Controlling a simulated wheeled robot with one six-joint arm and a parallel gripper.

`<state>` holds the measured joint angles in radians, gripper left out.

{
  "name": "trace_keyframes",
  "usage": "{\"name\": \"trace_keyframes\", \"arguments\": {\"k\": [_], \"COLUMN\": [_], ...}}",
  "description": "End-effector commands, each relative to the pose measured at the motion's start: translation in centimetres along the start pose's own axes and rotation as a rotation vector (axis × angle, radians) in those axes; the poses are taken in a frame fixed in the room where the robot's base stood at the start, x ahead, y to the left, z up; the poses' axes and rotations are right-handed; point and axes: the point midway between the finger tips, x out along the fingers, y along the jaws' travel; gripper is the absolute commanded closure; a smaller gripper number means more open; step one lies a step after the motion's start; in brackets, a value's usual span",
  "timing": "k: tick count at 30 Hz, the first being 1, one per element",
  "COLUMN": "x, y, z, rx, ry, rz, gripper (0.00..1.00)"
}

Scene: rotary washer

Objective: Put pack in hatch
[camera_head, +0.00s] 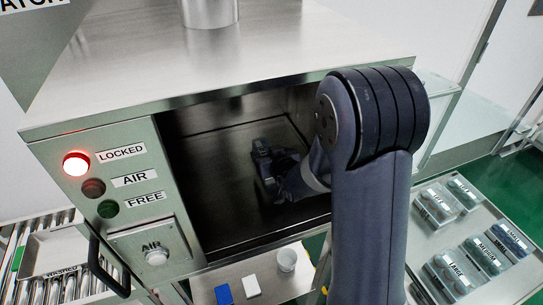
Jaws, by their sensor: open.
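The hatch (200,150) is an open dark metal chamber in the steel cabinet. My arm reaches into it from the right. My gripper (264,165) is inside, low over the chamber floor, and open. I see no pack in the gripper or on the visible chamber floor; the arm hides the right part. Several clear packs lie on a tray (510,283) at the right. They include a large pack (449,275), a medium pack (484,256) and a small pack (511,241). Two more packs (437,205) lie farther back.
Left of the opening, a panel has a lit red LOCKED lamp (76,164) and dark AIR and FREE lamps. An AIR button (156,257) and a black handle (101,265) are below. A shelf under the hatch holds a blue block (223,294), a white block (251,286) and a cup (287,260).

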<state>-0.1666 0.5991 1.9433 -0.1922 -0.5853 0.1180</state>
Motion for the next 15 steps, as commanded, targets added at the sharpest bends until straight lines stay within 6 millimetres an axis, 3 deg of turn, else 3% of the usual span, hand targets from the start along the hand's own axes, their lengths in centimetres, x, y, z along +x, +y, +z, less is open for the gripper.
{"name": "trace_keyframes", "arguments": {"k": [5, 15], "x": [-1.0, -6.3], "y": [0.0, 0.0], "z": [-0.2, -0.2], "rx": [0.0, 0.0], "ry": [0.002, 0.004], "rz": [0.001, 0.002], "gripper": [0.34, 0.34]}}
